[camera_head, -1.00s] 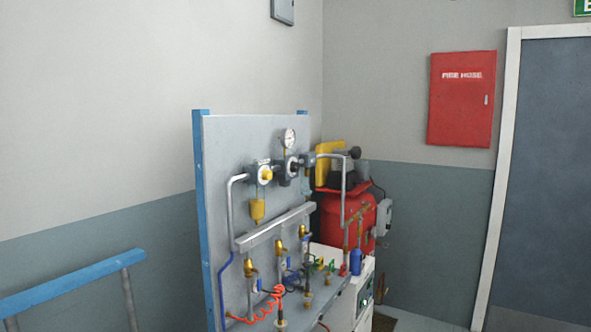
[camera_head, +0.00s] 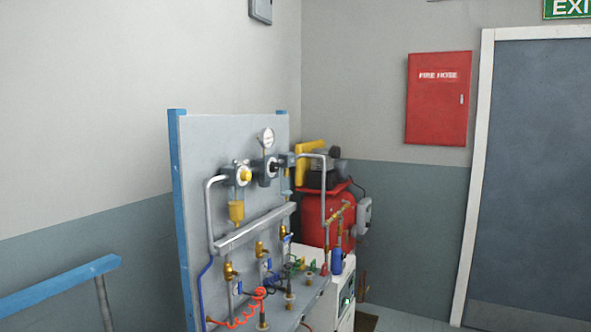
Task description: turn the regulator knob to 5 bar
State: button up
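The regulator (camera_head: 266,168) sits high on a grey upright panel (camera_head: 207,140), in the pipe line. Its dark knob (camera_head: 274,167) faces out from the panel. A round white gauge (camera_head: 266,138) stands above it; its needle and figures are too small to read. A unit with a yellow centre (camera_head: 244,174) and a yellow bowl (camera_head: 236,211) hangs to the left of the regulator. My gripper is not in view.
A blue rail (camera_head: 60,285) stands at lower left. A red machine (camera_head: 322,210) and a white cabinet (camera_head: 344,292) are behind and right of the panel. A fire hose box (camera_head: 438,98) and a door (camera_head: 530,180) are at right. Floor shows at lower right.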

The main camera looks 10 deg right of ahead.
aim_at(275, 167)
jog(key=z, duration=1.75)
jog(key=i, duration=2.5)
jog(key=u, duration=0.35)
